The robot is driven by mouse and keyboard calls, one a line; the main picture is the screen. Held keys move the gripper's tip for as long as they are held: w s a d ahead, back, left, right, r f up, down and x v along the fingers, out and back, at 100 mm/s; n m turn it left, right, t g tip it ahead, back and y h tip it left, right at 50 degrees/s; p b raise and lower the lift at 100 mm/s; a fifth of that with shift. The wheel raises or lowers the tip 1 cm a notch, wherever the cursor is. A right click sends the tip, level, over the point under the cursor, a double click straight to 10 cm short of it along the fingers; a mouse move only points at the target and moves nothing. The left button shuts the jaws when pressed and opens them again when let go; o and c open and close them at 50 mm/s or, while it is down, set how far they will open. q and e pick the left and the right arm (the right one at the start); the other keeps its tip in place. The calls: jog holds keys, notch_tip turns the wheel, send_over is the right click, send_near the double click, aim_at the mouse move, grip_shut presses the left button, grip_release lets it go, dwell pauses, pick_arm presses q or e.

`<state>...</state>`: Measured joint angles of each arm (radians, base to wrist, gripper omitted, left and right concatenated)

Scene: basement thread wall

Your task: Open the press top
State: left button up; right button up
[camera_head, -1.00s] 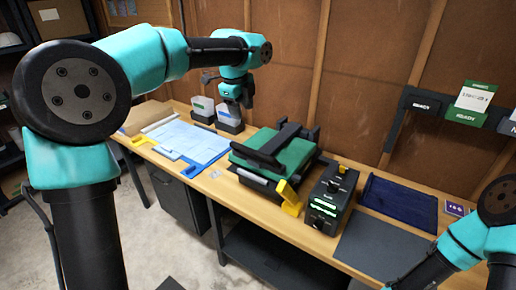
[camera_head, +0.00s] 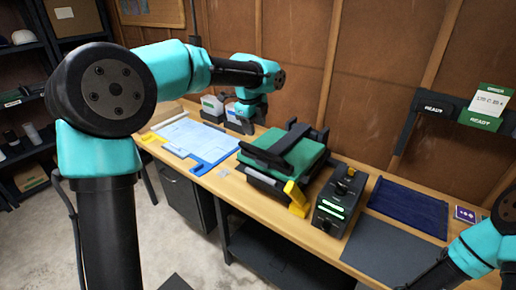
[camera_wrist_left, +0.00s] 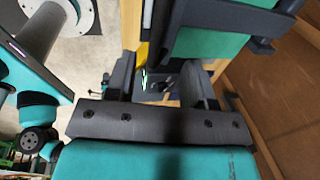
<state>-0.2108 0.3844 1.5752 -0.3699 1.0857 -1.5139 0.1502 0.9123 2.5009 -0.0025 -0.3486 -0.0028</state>
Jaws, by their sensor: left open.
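A black control box (camera_head: 340,200) with green lights stands right of the press, beside a dark blue mat (camera_head: 408,208) and a grey mat (camera_head: 385,246). Blue clipboards with papers (camera_head: 188,135) lie left. Card holders (camera_head: 212,104) stand at the back near my left gripper.

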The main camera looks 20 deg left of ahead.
aim_at(258, 149)
pick_arm(q)
jog(key=f, duration=0.3)
jog(key=w+f, duration=0.1)
jog(key=f, duration=0.6)
jog(key=shift+w+d, duration=0.25)
jog(key=shift+w, duration=0.15)
grip_shut()
